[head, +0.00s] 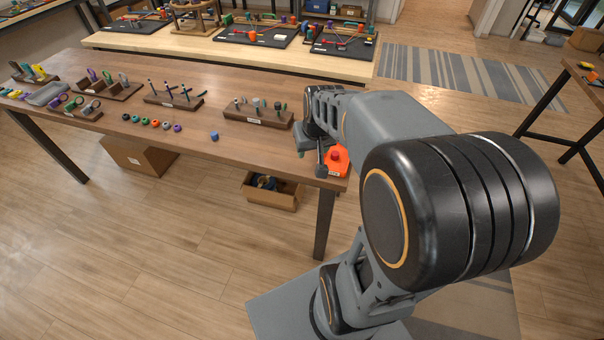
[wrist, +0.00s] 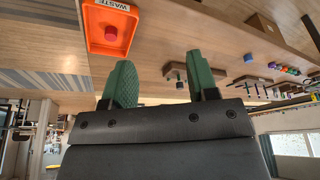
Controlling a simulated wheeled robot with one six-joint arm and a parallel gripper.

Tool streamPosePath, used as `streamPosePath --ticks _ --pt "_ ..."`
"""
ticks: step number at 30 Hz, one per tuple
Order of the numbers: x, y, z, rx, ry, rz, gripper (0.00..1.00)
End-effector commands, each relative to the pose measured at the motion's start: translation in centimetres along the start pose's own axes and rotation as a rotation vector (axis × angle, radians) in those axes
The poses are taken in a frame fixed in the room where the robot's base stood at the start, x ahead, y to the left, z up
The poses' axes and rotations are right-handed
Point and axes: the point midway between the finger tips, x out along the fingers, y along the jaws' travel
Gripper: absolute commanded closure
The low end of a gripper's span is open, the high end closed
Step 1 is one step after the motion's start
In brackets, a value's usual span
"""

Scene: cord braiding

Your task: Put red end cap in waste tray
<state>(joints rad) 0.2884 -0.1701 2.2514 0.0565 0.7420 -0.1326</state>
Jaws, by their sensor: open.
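The orange waste tray (head: 342,169) stands at the right end of the wooden table in the head view, partly hidden by my arm. It shows clearly in the wrist view (wrist: 94,46), with a WASTE label on its edge. The red end cap (wrist: 111,33) lies inside the tray on its floor, apart from my fingers. My gripper (wrist: 158,68) is open, with nothing between its green-padded fingers. It is beside the tray in the wrist view. In the head view my gripper (head: 312,155) is next to the tray's left side.
A wooden rack (head: 258,117) with upright tools stands left of my gripper. A blue cap (head: 214,136) and a row of coloured caps lie near the table's front edge. More racks stand farther left. An open cardboard box (head: 272,197) is on the floor below.

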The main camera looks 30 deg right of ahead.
Motion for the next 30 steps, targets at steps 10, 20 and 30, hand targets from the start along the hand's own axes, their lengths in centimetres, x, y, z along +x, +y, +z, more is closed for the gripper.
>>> streamPosePath --ticks 10,20,30 --pt "-4.5 -7.3 9.1 -0.174 -0.016 -0.056 0.46" --pt "-4.7 -7.7 10.2 -0.192 -0.021 -0.060 0.46" --pt "-6.9 -7.7 9.4 -0.192 -0.005 -0.060 0.46"
